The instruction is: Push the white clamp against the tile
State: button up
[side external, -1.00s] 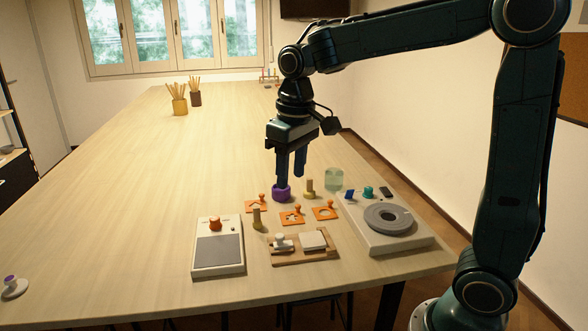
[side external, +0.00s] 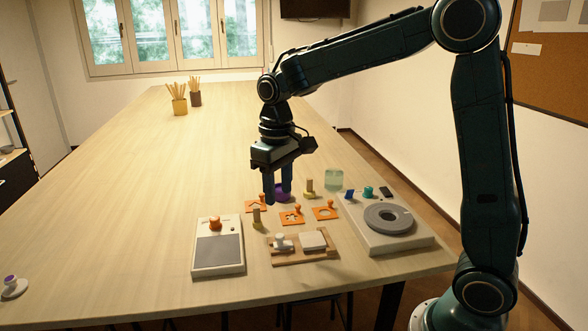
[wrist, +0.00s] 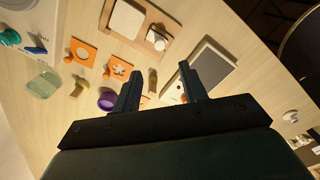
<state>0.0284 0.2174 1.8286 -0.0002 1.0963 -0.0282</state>
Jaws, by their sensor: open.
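The white clamp (side external: 283,246) sits on the left part of a wooden board (side external: 290,262) near the table's front edge. The pale square tile (side external: 313,240) lies on the right part of that board, with a narrow gap between them. In the wrist view, the clamp (wrist: 157,38) and the tile (wrist: 127,20) show at the top. My gripper (side external: 278,194) is open and empty, pointing down above the table behind the board. Its two fingers also show apart in the wrist view (wrist: 160,70), with nothing between them.
A white device with an orange knob (side external: 215,223) stands left of the board; a turntable unit (side external: 390,240) stands right. Behind the board are orange plates (side external: 292,219), a near peg (side external: 257,219), a purple ring (side external: 283,186) and a glass jar (side external: 333,179). The table's left is mostly clear.

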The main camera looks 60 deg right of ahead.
aim_at(280, 235)
notch_tip(280, 235, down, 11)
jog(key=shift+r, duration=0.1)
dwell(0.4)
grip_shut()
